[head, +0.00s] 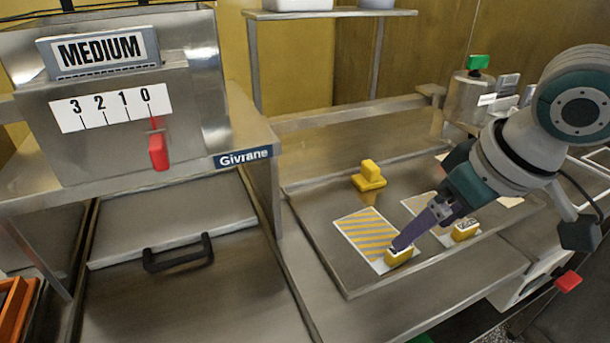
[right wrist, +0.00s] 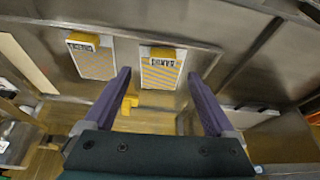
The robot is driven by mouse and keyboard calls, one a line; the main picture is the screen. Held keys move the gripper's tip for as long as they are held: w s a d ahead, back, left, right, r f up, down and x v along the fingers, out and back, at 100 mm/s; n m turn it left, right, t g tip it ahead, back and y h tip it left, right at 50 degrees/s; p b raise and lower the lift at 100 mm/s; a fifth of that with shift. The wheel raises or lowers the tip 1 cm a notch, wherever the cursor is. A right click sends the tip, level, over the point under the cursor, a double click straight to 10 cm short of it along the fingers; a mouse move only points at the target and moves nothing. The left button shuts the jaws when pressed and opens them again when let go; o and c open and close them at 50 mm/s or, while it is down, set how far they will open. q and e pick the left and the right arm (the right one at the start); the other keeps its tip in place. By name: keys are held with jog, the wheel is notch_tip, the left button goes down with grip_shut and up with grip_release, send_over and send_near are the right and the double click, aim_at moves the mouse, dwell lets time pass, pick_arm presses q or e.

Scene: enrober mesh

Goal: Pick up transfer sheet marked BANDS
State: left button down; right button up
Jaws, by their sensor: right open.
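A transfer sheet with yellow diagonal stripes (head: 364,232) lies flat on the metal tray (head: 345,287). A yellow block (head: 398,257) with a label sits at its near end; the lettering is too small to read. My right gripper (head: 401,246) is at this block, its fingers partly covering it in the head view. In the right wrist view, my open right gripper (right wrist: 160,78) has its fingers apart on both sides of one sheet (right wrist: 158,76), with nothing held. A second sheet (head: 416,203) lies to the right, partly hidden by my arm, with its own labelled yellow block (head: 465,231).
A yellow knobbed piece (head: 369,177) stands at the tray's back. The Givrane machine (head: 140,75) has a MEDIUM sign, a 3-2-1-0 scale with a red pointer (head: 158,152) at 0, and a black-handled metal panel (head: 178,256) below. A metal canister (head: 468,98) stands back right.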

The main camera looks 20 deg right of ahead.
aim_at(376, 231)
jog(key=x, duration=0.3)
jog(key=b+x, duration=0.1)
jog(key=x, duration=0.2)
jog(key=shift+w+a+f, duration=0.1)
jog(key=shift+w+a, duration=0.05)
jog(key=shift+a, duration=0.1)
jog(key=c, duration=1.4)
